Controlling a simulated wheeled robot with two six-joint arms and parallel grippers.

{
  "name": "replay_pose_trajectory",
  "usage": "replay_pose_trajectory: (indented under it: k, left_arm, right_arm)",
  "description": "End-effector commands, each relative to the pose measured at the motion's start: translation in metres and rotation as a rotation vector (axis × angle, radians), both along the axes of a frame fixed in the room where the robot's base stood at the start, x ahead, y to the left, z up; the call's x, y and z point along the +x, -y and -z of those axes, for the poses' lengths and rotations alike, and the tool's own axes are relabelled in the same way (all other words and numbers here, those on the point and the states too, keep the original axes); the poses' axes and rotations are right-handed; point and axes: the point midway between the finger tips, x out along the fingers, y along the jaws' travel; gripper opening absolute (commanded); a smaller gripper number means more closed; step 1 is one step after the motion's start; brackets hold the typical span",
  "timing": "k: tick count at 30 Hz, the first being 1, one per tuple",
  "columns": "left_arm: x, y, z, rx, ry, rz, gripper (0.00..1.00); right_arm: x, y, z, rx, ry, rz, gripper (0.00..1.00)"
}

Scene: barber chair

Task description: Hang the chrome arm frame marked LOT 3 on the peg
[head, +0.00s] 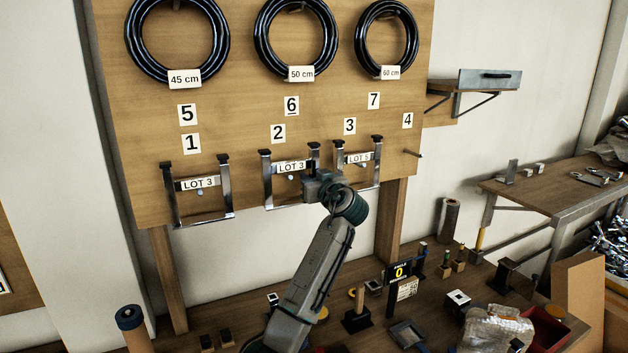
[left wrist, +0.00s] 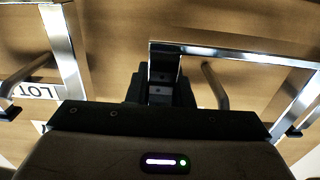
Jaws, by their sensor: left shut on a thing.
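A chrome arm frame marked LOT 3 (head: 268,187), U-shaped with black pads on top, is at the peg under number 2. My left gripper (head: 322,186) is shut on its lower right side; in the left wrist view my gripper (left wrist: 160,88) closes on one end of this frame's chrome bar (left wrist: 240,54). A peg (left wrist: 215,86) shows inside that frame; whether it bears the frame I cannot tell. Another LOT 3 frame (head: 203,218) hangs under number 1, and a LOT 5 frame (head: 376,171) under number 3. The peg (head: 413,154) under number 4 is bare. My right gripper is not in view.
Black hose coils (head: 177,40) hang above on the wooden board (head: 240,120). A shelf (head: 470,84) is on the wall to the right. A cluttered bench (head: 230,315) lies below, with a side table (head: 545,195) at right.

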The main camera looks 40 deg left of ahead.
Motion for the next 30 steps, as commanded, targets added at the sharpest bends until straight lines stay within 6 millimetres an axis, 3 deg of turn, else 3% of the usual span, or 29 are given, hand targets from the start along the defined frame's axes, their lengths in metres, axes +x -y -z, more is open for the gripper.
replay_pose_trajectory:
  k: [20,30]
  left_arm:
    - [0.017,-0.035,-0.002,0.003,0.0,-0.001,0.0]
    - [0.017,-0.034,0.016,0.003,0.001,0.0,0.0]
  right_arm:
    - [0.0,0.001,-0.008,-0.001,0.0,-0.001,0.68]
    - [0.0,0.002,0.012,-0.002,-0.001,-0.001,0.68]
